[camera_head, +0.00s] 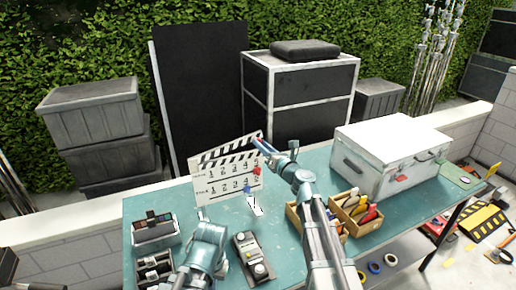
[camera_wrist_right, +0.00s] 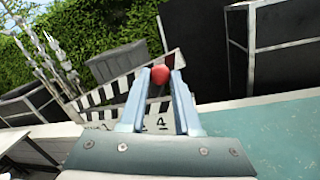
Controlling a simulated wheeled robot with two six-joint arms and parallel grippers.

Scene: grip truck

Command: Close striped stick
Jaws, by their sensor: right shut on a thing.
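A white clapperboard (camera_head: 212,185) with black numbers stands upright at the back edge of the teal table. Its black-and-white striped stick (camera_head: 225,150) runs along the top, tilted up toward the right. The striped stick also shows in the right wrist view (camera_wrist_right: 102,94). My right gripper (camera_head: 263,144) is at the stick's right end. In the right wrist view, its fingers (camera_wrist_right: 158,82) are shut on a red knob (camera_wrist_right: 159,75) there. My left gripper (camera_head: 201,216) is low in front of the board, and its fingers are too unclear to judge.
A white case (camera_head: 390,158) stands on the right of the table (camera_head: 290,185). Wooden trays (camera_head: 352,222) of tools sit in front of it. A dark device (camera_head: 254,256) and small boxes (camera_head: 155,228) lie at the front left. Dark crates stand behind the table.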

